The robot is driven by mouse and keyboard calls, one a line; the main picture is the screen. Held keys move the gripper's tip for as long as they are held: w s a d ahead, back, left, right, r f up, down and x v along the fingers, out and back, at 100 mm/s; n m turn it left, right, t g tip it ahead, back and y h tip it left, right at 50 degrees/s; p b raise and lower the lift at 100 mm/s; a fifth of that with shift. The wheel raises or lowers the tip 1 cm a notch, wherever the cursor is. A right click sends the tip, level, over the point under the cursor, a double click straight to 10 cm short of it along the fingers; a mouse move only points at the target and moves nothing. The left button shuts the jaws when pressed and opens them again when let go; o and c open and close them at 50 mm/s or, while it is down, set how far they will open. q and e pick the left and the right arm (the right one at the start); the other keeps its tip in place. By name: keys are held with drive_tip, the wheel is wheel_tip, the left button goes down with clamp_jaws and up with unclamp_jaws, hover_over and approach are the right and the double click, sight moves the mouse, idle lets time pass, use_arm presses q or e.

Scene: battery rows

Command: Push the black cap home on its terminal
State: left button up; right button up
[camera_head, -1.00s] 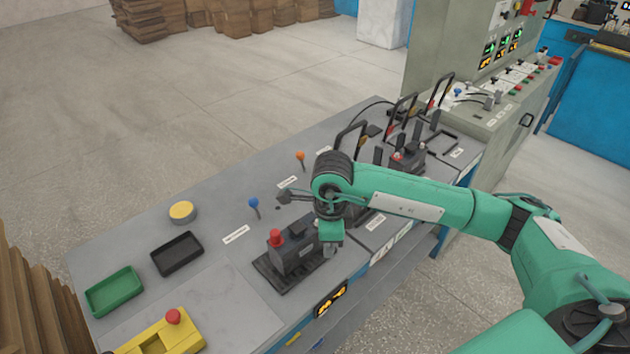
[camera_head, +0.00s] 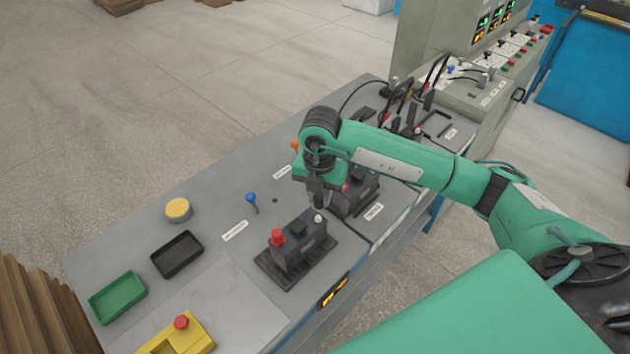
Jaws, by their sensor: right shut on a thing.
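The nearest battery (camera_head: 297,250) is a dark block on a ribbed black base at the table's front edge. A red cap (camera_head: 277,238) sits on its left terminal. Its right terminal (camera_head: 318,219) shows as a small bare pale post. My right gripper (camera_head: 318,192) points down and is shut on the black cap (camera_head: 319,203), a small dark piece at the fingertips, hard to tell from the fingers. In the picture it is just above the bare post, apart from it. My left gripper is not in view.
A second battery (camera_head: 354,196) stands close behind my right gripper, partly hidden by it. A blue-knobbed lever (camera_head: 252,199), a yellow button (camera_head: 179,210), a black tray (camera_head: 177,254), a green tray (camera_head: 118,297) and a yellow box (camera_head: 178,338) with a red button are on the left.

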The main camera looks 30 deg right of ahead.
drive_tip(key=shift+w+d+r+m, duration=0.15)
drive_tip(key=shift+w+m, duration=0.25)
drive_tip(key=shift+m, duration=0.6)
drive_tip(key=b, duration=0.3)
hover_over(319, 216)
drive_tip(key=shift+f, duration=2.25)
drive_tip(key=shift+f+b, duration=1.15)
drive_tip(key=shift+f, duration=0.3)
drive_tip(key=shift+s, duration=0.1)
idle(0.3)
drive_tip(key=o, duration=1.5)
drive_tip(key=shift+r, duration=0.1)
